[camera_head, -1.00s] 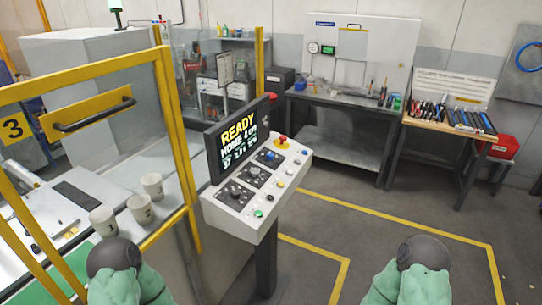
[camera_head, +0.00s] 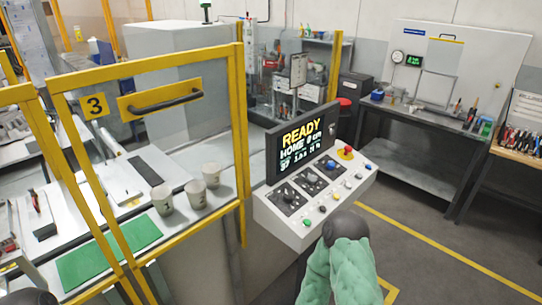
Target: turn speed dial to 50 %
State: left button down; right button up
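A control console (camera_head: 292,228) stands right of centre, with a dark screen (camera_head: 300,150) reading "READY" and "HOME" above smaller text I cannot read surely. My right arm, green with a dark rounded end, rises in front of the console's lower right edge. No fingers of either gripper show.
A red button (camera_head: 347,151) and several small coloured buttons line the console's right side. A yellow-framed guard (camera_head: 241,130) with a door handle stands to the left, with white cups (camera_head: 195,193) behind it. A workbench (camera_head: 420,120) is at the back right. Open floor lies right of the console.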

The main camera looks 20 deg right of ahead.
aim_at(330, 165)
jog(key=l+u, duration=0.2)
jog(key=l, duration=0.25)
jog(key=l+u, duration=0.25)
jog(key=l, duration=0.2)
jog(key=k+l+u, duration=0.2)
jog(key=l, duration=0.25)
jog(key=l+u, duration=0.2)
jog(key=l, duration=0.25)
jog(key=k+l+u, duration=0.1)
jog(key=l+u, duration=0.15)
jog(key=l, duration=0.15)
jog(key=k+l+u, duration=0.2)
jog(key=l, duration=0.2)
jog(key=i, duration=0.05)
